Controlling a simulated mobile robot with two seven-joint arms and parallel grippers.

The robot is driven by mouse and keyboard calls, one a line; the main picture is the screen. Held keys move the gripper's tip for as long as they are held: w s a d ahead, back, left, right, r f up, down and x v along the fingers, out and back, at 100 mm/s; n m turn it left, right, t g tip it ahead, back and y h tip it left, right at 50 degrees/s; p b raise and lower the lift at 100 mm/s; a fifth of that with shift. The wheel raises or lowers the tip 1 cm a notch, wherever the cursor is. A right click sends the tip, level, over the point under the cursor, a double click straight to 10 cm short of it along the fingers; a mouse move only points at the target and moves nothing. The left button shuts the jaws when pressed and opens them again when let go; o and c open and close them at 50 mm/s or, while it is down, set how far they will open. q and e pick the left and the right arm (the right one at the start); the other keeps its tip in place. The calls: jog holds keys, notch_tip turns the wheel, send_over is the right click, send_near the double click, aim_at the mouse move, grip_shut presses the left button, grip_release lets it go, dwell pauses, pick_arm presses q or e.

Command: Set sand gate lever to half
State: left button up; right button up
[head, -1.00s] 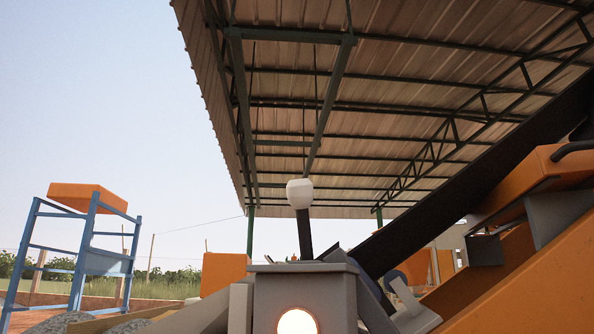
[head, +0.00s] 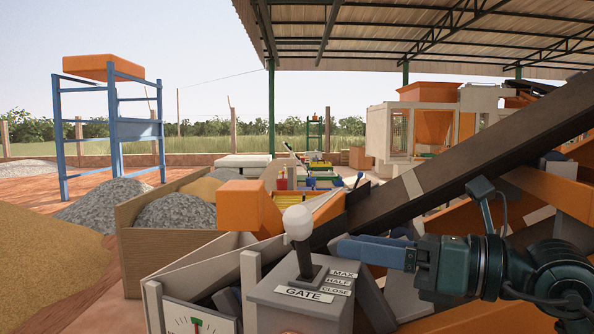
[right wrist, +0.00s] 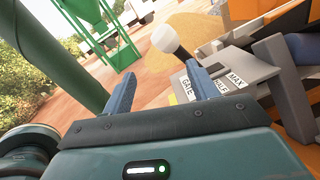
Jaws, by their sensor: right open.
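The sand gate lever has a dark shaft (head: 304,258) and a white knob (head: 297,222). It rises from a slot in the grey box marked GATE (head: 300,300) and leans slightly left in the head view. MAX, HALF and CLOSE labels (head: 340,281) run along the slot's right side; I cannot tell exactly which one the lever lines up with. My right gripper (head: 345,248) is to the right of the lever, its blue fingers pointing at the shaft, apart from it. In the right wrist view, the knob (right wrist: 164,38) shows beyond the open, empty fingers (right wrist: 160,78).
A dark sloping conveyor (head: 450,165) runs behind the lever and gripper. An orange block-shaped part (head: 250,205) stands behind the box to the left. A dial (head: 195,320) is at the lower left. Gravel and sand piles lie farther left. Space directly above the knob looks free.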

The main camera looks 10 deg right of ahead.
aim_at(287, 217)
jog(key=shift+t+h, duration=0.3)
jog(key=p+x, duration=0.1)
jog(key=x, duration=0.2)
jog(key=r+p+x, duration=0.1)
jog(key=p+x, duration=0.1)
jog(key=x, duration=0.2)
jog(key=r+p+x, duration=0.1)
jog(key=x, duration=0.3)
jog(key=shift+w+d+p, duration=0.2)
jog(key=shift+w+p, duration=0.1)
jog(key=shift+w, duration=0.2)
pick_arm(q)
jog(key=shift+s+a+r+g+y, duration=0.2)
jog(key=shift+a+r, duration=0.1)
jog(key=shift+r, duration=0.15)
jog(key=shift+s+a+r+g+y, duration=0.15)
jog(key=shift+a+r+g, duration=0.1)
jog(key=shift+r, duration=0.2)
pick_arm(e)
jog(key=shift+w+a+f, duration=0.15)
jog(key=shift+w+a, duration=0.3)
jog(key=shift+a, duration=0.05)
jog(key=shift+c, duration=0.3)
